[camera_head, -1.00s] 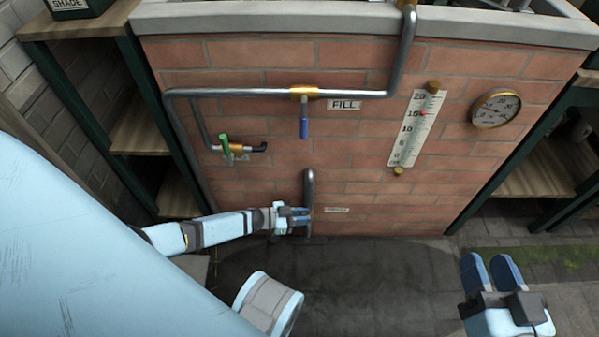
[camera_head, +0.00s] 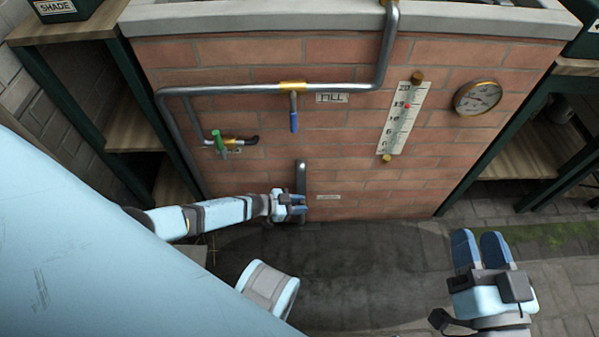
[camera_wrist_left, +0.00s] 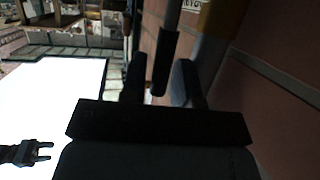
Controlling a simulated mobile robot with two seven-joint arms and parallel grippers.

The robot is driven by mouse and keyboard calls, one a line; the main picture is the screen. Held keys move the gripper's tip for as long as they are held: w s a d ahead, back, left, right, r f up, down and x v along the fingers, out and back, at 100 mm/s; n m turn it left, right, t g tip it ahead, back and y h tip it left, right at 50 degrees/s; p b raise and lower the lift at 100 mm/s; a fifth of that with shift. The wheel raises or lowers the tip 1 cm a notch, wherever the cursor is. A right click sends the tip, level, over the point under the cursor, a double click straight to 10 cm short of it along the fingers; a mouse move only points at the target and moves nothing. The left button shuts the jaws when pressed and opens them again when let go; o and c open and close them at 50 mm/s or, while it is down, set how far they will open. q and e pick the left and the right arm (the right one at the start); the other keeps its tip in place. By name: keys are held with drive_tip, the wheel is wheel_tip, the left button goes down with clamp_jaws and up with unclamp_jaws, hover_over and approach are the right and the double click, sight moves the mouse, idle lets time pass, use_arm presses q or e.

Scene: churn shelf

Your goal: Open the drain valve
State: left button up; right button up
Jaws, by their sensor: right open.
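A grey drain pipe (camera_head: 301,176) runs down the lower middle of the brick wall, beside a small pale label (camera_head: 328,196) too small to read. My left gripper (camera_head: 303,204) is at the pipe's lower part, hiding whatever valve is there in the head view. In the left wrist view a lever with a dark grip (camera_wrist_left: 166,58) lies between the two fingers of my left gripper (camera_wrist_left: 160,75). The fingers stand apart, with gaps beside the grip. A brass-coloured valve body (camera_wrist_left: 222,16) shows at the upper right. My right gripper (camera_head: 480,248) is open and empty at the lower right.
Above are the blue-handled fill valve (camera_head: 293,112) on its pipe and a green-handled valve (camera_head: 218,141) to the left. Shelves (camera_head: 134,124) flank the wall. The dark floor (camera_head: 370,260) in front is clear.

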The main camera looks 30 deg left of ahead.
use_arm(q)
drive_tip(key=p+v, duration=0.4)
drive_tip(key=v, duration=0.9)
drive_tip(key=shift+s+a+r+p, duration=0.15)
drive_tip(key=shift+s+a+p, duration=0.05)
drive_tip(key=shift+s+p, duration=0.1)
use_arm(e)
drive_tip(key=shift+t, duration=0.9)
drive_tip(key=shift+s+d+r, duration=0.1)
drive_tip(key=shift+d+r, duration=0.1)
drive_tip(key=shift+r, duration=1.05)
drive_tip(key=shift+s+d+r, duration=0.1)
drive_tip(key=shift+d+r, duration=0.1)
drive_tip(key=shift+r, duration=1.05)
